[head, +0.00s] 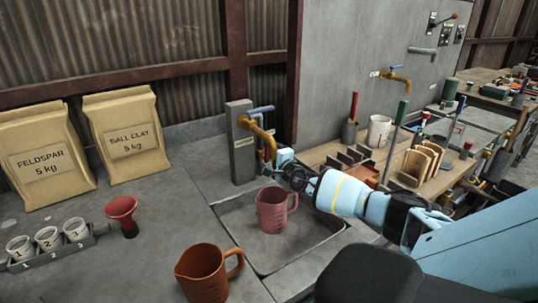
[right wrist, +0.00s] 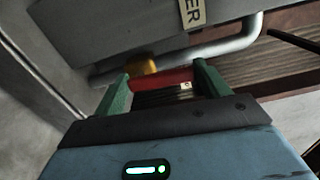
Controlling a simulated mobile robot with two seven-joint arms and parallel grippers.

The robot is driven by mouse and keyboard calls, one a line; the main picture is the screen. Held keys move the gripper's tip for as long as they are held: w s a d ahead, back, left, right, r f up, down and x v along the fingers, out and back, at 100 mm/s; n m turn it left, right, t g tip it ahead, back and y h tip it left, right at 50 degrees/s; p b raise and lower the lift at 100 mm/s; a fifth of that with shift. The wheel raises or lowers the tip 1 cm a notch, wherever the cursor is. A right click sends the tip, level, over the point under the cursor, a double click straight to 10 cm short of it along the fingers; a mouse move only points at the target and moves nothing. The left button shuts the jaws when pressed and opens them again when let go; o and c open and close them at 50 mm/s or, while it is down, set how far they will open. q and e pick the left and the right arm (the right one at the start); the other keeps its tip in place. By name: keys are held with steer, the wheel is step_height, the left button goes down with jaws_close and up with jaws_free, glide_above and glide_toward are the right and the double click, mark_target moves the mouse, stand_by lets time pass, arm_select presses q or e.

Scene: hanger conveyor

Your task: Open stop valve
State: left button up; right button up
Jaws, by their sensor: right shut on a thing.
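A brass tap (head: 258,132) with a blue lever (head: 262,109) stands out from a grey post (head: 240,150) behind the sink tray. A small red handle (head: 267,153) sits beside the tap's pipe, and it shows as a red bar (right wrist: 165,79) in the right wrist view, with a brass part (right wrist: 142,65) just behind it. My right gripper (head: 280,158) is at this handle. In the right wrist view its green fingers (right wrist: 160,84) are shut on the red handle, one at each end. My left gripper is not in view.
A red jug (head: 271,212) stands in the shallow sink tray (head: 314,246) below my right gripper. A brown jug (head: 203,278) stands left of it. Feldspar (head: 42,160) and ball clay (head: 122,137) bags stand at the back left. A red funnel (head: 122,213) stands before them.

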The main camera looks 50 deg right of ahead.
steer(key=o, duration=1.4)
